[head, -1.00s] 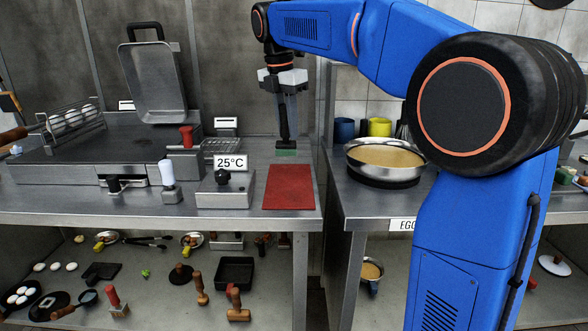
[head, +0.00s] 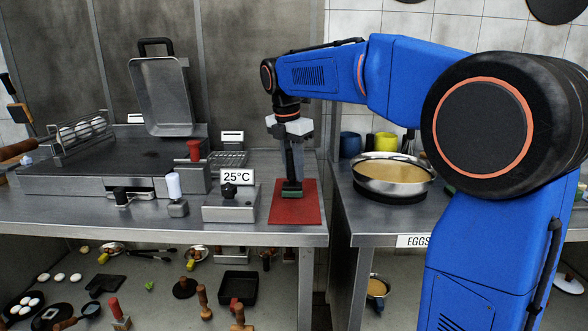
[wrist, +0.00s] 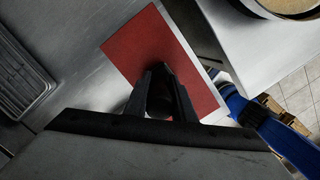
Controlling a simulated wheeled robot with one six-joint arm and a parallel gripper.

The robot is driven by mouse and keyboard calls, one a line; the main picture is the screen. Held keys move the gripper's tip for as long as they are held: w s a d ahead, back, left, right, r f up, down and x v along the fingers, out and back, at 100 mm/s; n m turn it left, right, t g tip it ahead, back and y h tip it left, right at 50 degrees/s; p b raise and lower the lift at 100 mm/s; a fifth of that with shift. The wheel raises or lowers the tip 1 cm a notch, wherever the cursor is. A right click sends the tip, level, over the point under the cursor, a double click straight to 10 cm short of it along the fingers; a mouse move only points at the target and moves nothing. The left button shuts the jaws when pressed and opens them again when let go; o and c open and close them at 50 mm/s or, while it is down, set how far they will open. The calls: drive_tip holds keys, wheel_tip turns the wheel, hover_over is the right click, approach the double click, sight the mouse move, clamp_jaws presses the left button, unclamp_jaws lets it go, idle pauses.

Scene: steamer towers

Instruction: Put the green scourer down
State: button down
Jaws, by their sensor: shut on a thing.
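My gripper (head: 291,178) points straight down and is shut on the dark holder of the green scourer (head: 291,194). The scourer's green pad is low over the upper half of the red mat (head: 296,214) in the head view; I cannot tell whether it touches the mat. In the wrist view my gripper's fingers (wrist: 161,84) close around the dark holder over the red mat (wrist: 150,47), and the green pad is hidden.
The 25°C control box (head: 230,205) stands just left of the mat. A pan of yellow batter (head: 392,171) stands to the right, across a gap between counters. A wire rack (head: 229,159) and the griddle (head: 110,170) are to the left. The mat's front part is clear.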

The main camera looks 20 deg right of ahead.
drive_tip(key=shift+f, duration=0.15)
drive_tip(key=c, duration=1.5)
unclamp_jaws()
drive_tip(key=r, duration=0.4)
drive_tip(key=a+r, duration=0.1)
drive_tip(key=r, duration=0.3)
drive_tip(key=s+r, duration=0.1)
drive_tip(key=r, duration=0.3)
drive_tip(key=shift+a+r, duration=0.1)
drive_tip(key=shift+a, duration=0.2)
